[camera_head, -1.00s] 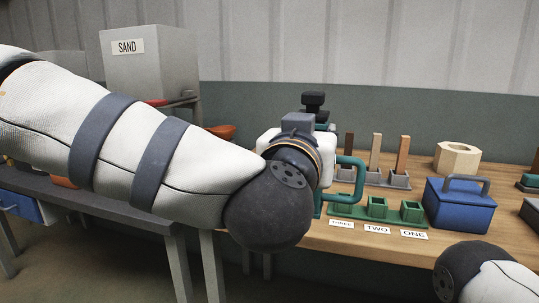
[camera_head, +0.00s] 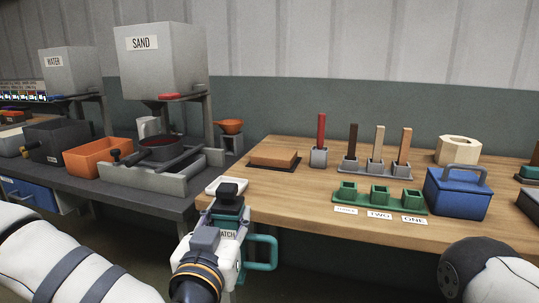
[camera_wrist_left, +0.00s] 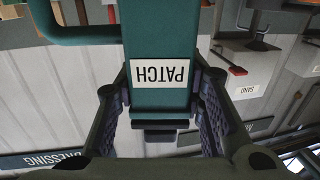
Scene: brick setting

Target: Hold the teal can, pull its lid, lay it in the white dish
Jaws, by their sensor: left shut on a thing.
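My left gripper (camera_head: 222,236) is shut on the teal can and holds it upright in front of the table's left corner. The teal can shows its side handle (camera_head: 262,252) and a dark lid with a black knob (camera_head: 230,193) on top. In the left wrist view, the can (camera_wrist_left: 158,35) fills the space between both fingers, upside down, with its PATCH label facing the camera and the dark lid (camera_wrist_left: 160,125) below. A white dish (camera_head: 224,184) lies at the table's left edge, just behind the can and partly hidden by it. My right gripper is out of view.
The wooden table (camera_head: 300,212) holds an orange brick (camera_head: 273,158), green moulds (camera_head: 378,195), colored sticks in holders and a blue box (camera_head: 457,192). Left is a dark bench with an orange bin (camera_head: 98,157) and a SAND hopper (camera_head: 160,60). Bare wood lies left of the moulds.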

